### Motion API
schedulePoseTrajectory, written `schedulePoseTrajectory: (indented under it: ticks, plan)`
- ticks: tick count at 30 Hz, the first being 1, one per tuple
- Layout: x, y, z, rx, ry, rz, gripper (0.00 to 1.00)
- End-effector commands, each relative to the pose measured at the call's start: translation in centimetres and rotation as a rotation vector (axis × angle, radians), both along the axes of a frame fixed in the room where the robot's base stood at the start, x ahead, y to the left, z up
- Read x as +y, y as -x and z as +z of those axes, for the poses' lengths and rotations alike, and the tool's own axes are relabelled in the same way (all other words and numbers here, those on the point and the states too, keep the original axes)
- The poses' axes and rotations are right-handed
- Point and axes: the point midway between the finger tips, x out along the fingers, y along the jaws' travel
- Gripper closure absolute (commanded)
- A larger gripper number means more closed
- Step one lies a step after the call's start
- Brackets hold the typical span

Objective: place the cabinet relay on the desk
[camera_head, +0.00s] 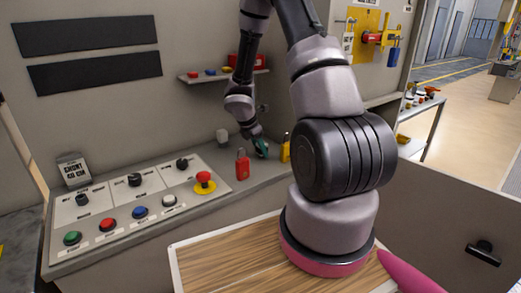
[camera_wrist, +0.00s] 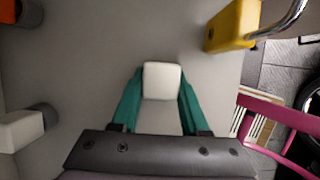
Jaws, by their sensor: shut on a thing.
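My gripper (camera_head: 261,148) reaches down close over the grey desk (camera_head: 262,176), between a red padlock and a yellow padlock. In the wrist view, its green fingers (camera_wrist: 160,92) are shut on a small white block, the cabinet relay (camera_wrist: 162,80). The relay sits between the fingertips, with the grey desk surface (camera_wrist: 85,75) beyond it. I cannot tell whether the relay touches the desk. In the head view the relay is hidden by the gripper.
The red padlock (camera_head: 242,165) stands left of my gripper and the yellow padlock (camera_head: 285,150) right; the yellow one also shows in the wrist view (camera_wrist: 232,25). A control panel (camera_head: 110,225) with buttons fills the left. A small shelf (camera_head: 222,76) hangs behind.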

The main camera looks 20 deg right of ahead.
Motion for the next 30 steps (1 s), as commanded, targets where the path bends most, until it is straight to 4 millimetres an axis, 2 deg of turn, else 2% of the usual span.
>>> schedulePoseTrajectory:
  ticks: [2, 3, 5, 17, 20, 30]
  plan:
    - [0.0, 0.0, -0.3, 0.001, 0.0, 0.001, 0.91]
    - [0.0, 0.0, -0.3, 0.001, 0.0, 0.0, 0.48]
    - [0.0, 0.0, -0.3, 0.001, 0.0, 0.0, 0.27]
    - [0.1, 0.0, 0.3, -0.001, 0.0, -0.001, 0.27]
    - [0.6, 0.0, 1.5, -0.003, 0.0, 0.0, 0.27]
    - [3.3, 0.5, 8.1, -0.005, 0.0, 0.0, 0.27]
